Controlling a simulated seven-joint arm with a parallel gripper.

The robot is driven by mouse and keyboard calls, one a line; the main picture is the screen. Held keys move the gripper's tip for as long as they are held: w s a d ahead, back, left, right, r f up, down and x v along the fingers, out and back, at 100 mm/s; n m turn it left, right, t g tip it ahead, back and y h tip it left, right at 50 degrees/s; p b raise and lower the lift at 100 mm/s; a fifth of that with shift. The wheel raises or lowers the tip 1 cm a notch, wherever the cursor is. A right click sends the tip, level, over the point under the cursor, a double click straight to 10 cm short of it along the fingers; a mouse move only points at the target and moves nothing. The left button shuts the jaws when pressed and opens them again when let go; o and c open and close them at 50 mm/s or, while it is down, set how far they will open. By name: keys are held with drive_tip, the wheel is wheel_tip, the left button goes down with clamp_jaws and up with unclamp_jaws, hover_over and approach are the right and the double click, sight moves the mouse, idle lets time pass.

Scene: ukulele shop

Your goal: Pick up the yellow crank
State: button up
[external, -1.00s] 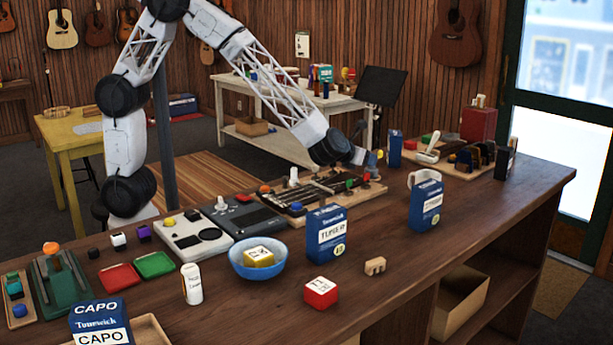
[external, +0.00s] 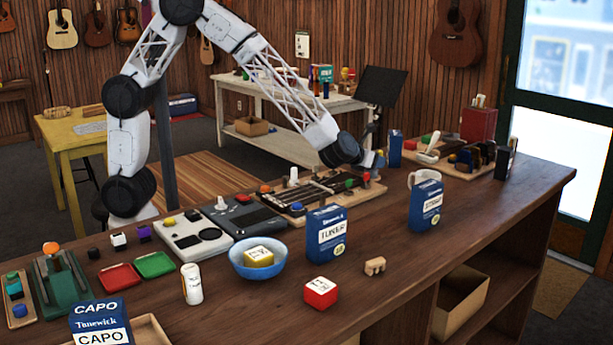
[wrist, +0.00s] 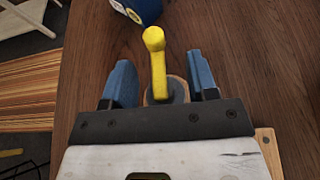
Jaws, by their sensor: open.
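The yellow crank (wrist: 156,68) stands out in the wrist view, with a rounded knob at its far end and a bar running back toward my gripper. Its near end meets a dark grey round part with a wooden edge (wrist: 149,97), partly hidden by the gripper body. My gripper (wrist: 160,64) is open, with one blue finger on each side of the crank and visible gaps between. In the external view my gripper (external: 375,160) is low over the far side of the counter, past the fretboard-like board (external: 325,192). The crank is too small to make out clearly there.
A blue box (external: 395,148) stands just beyond my gripper. A white mug (external: 412,180) and another blue box (external: 426,206) stand to the right. A wooden tray of tools (external: 470,165) lies farther back. The counter's front right is clear.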

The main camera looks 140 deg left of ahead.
clamp_jaws()
drive_tip(key=shift+r, duration=0.1)
drive_tip(key=shift+r, duration=4.95)
